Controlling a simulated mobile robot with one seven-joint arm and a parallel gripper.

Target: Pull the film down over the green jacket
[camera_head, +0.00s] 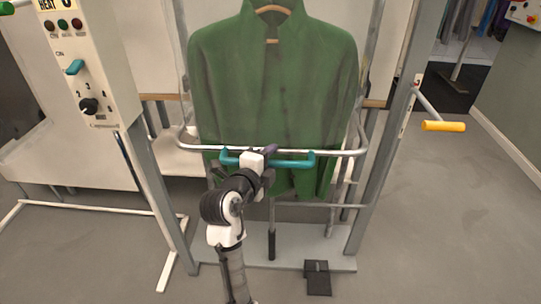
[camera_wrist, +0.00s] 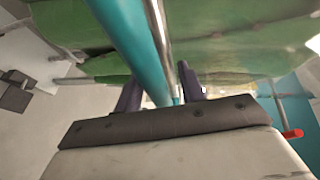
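The green jacket (camera_head: 235,80) hangs on a wooden hanger (camera_head: 272,9) inside the frame, and its lower hem shows below a metal hoop (camera_head: 345,153). The clear film is hard to make out against the jacket, so I cannot tell where its lower edge lies. A teal handle (camera_head: 297,162) is fixed at the front of the hoop. My gripper (camera_head: 264,155) is at the handle's middle. In the wrist view, the purple fingers of my gripper (camera_wrist: 160,92) stand apart, with the teal handle (camera_wrist: 130,35) running between them; a gap shows beside the left finger.
A control box (camera_head: 92,65) with a teal lever and black knob stands on the left. A yellow-handled lever (camera_head: 443,126) sticks out from the right post. A black pedal (camera_head: 317,278) is on the floor by the base plate. Open floor lies to the right.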

